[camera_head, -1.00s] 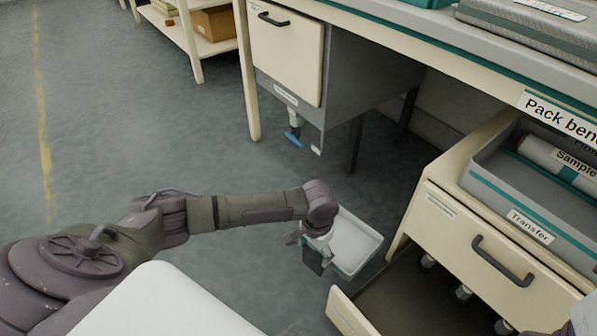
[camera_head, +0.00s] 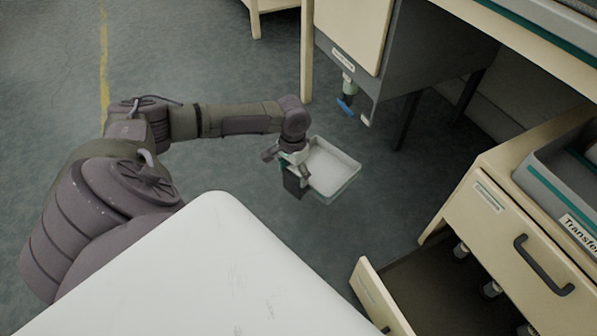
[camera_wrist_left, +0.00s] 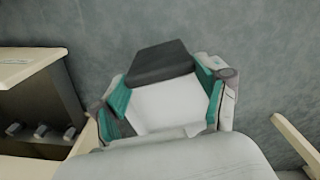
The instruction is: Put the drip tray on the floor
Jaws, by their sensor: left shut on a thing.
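The drip tray (camera_head: 333,169) is a shallow white tray with a green band on its outer side. In the head view it is at the centre, held above the grey floor (camera_head: 230,60). My left gripper (camera_head: 297,172) is shut on the tray's left edge. In the left wrist view the gripper hides part of the white tray. The tray's height above the floor is hard to judge. My right gripper is not in view.
An open drawer (camera_head: 372,296) juts out at the lower right, below a closed drawer (camera_head: 497,222). A tap with a blue lever (camera_head: 346,106) hangs under the bench cabinet behind the tray. Open floor lies to the left and behind my arm.

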